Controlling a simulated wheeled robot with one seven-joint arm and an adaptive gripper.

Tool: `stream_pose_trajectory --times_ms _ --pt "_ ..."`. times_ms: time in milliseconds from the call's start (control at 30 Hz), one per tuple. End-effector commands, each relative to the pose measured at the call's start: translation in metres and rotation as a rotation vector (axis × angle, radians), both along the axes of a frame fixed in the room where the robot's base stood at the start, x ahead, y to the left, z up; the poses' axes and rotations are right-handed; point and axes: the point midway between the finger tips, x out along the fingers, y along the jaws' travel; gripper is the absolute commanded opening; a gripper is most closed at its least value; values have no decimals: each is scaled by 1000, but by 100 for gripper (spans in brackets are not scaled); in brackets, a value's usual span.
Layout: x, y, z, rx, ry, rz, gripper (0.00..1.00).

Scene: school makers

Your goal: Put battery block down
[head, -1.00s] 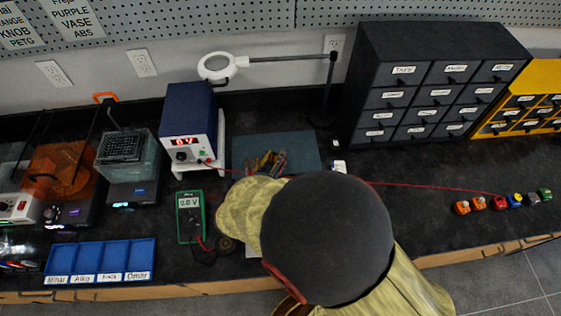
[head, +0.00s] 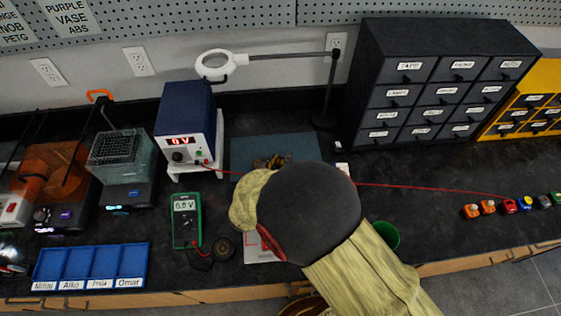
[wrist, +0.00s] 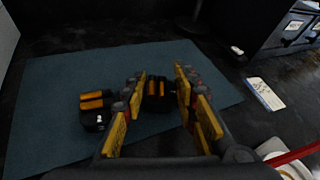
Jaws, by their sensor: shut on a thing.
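A black battery block with orange bands (wrist: 157,90) is between the yellow-padded fingers of my gripper (wrist: 160,92) in the wrist view. My gripper is shut on it. It is over or on the blue-grey mat (wrist: 50,75); I cannot tell whether it touches the mat. A second black block with orange bands (wrist: 96,110) lies on the mat to the left of my fingers. The mat also shows in the head view (head: 245,150), where my arm hides most of my gripper and the held block.
A power supply (head: 185,130) and a green multimeter (head: 186,220) stand left of the mat. A red lead (head: 420,188) crosses the bench to coloured connectors (head: 509,206). A dark drawer cabinet (head: 430,85) stands behind right. A green cup (head: 384,236) is beside my arm.

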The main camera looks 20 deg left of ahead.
Motion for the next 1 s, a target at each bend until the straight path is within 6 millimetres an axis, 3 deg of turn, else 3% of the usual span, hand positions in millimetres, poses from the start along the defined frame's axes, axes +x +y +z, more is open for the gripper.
stream_pose_trajectory --times_ms 167,200,333,700,1000 --pt "0 0 -3 -1 0 0 0" --pt "0 0 -3 -1 1 0 30" --pt "0 0 -3 -1 1 0 37" --pt "0 0 2 -1 0 0 37" --pt "-48 0 23 -2 0 6 37"
